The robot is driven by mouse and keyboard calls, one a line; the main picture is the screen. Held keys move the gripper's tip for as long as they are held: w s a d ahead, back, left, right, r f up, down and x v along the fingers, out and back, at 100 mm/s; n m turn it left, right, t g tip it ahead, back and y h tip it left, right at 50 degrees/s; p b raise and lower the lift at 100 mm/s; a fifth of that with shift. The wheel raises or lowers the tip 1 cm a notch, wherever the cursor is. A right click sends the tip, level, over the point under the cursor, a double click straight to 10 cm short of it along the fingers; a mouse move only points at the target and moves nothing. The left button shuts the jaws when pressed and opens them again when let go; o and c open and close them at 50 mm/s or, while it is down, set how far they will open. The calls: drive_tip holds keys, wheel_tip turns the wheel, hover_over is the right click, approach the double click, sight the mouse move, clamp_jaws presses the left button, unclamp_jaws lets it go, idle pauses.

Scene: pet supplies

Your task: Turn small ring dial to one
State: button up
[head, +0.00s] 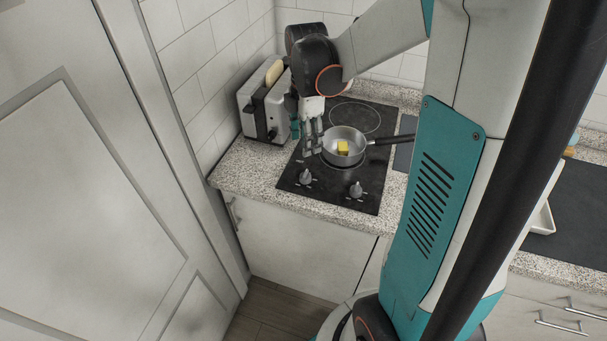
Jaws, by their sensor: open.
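The black cooktop (368,202) lies in the granite counter and has two dials near its front edge. The left dial (305,178) and the right dial (356,189) are grey knobs; their markings are too small to read. A small ring lies under a pan (334,157), and a larger ring (355,117) shows bare behind it. I cannot tell which dial serves the small ring. My gripper (313,148) is open and empty, pointing down above the cooktop, just left of the pan and behind the left dial. I cannot tell whether it touches the pan.
The pan holds a yellow block (343,147), and its dark handle (390,139) points right. A toaster (262,103) with bread stands left of the cooktop by the tiled wall. A white door (85,170) fills the left side. The counter's front edge (300,207) is clear.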

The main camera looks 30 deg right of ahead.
sight(305, 173)
wheel_tip(305, 173, down, 14)
drive_tip(key=b, duration=0.4)
drive_tip(key=shift+r, duration=0.1)
drive_tip(key=c, duration=1.1)
